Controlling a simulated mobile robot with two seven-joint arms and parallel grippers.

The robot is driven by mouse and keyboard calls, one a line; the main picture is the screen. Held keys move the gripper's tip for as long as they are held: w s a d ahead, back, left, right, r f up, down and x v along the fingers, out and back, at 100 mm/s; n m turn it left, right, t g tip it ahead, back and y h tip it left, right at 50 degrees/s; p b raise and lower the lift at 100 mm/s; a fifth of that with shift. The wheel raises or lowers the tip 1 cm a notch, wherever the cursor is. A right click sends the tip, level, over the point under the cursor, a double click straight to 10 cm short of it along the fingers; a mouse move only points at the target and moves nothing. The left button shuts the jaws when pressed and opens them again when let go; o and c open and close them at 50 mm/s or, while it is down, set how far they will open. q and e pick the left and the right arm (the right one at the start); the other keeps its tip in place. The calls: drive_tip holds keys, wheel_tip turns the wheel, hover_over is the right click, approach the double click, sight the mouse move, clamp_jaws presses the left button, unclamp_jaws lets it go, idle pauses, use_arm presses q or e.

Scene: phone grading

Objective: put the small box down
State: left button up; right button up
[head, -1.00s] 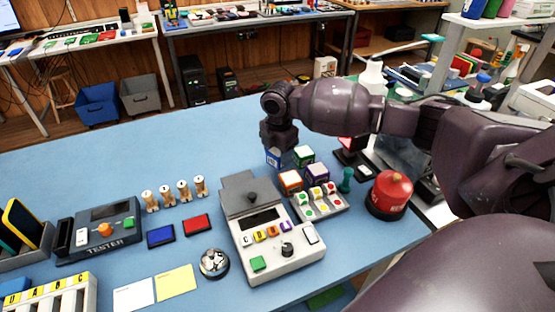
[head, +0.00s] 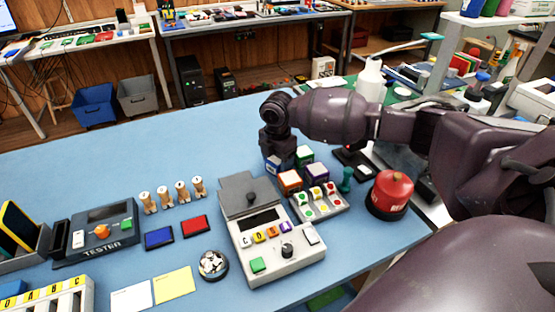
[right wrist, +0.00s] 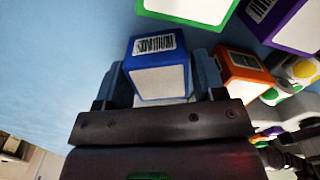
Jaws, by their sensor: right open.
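The small box is blue with a white face and a barcode label; in the right wrist view the blue box (right wrist: 158,68) stands between the two fingers. In the head view only part of the blue box (head: 273,164) shows under my right gripper (head: 279,153), at the back of the group of boxes. My right gripper, also in the wrist view (right wrist: 161,84), is open, with one finger on each side of the box. The box appears to rest on the blue table (head: 110,170), though its base is hidden. My left gripper is not in view.
Close by stand an orange box (head: 290,180), a green box (head: 304,155) and a purple box (head: 316,173). A tray of coloured buttons (head: 320,202), a green peg (head: 346,180) and a red button (head: 390,190) are to the right.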

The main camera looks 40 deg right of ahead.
wheel_tip(320, 180, up, 12)
drive_tip(key=p, duration=0.2)
drive_tip(key=shift+r, duration=0.15)
idle(0.5)
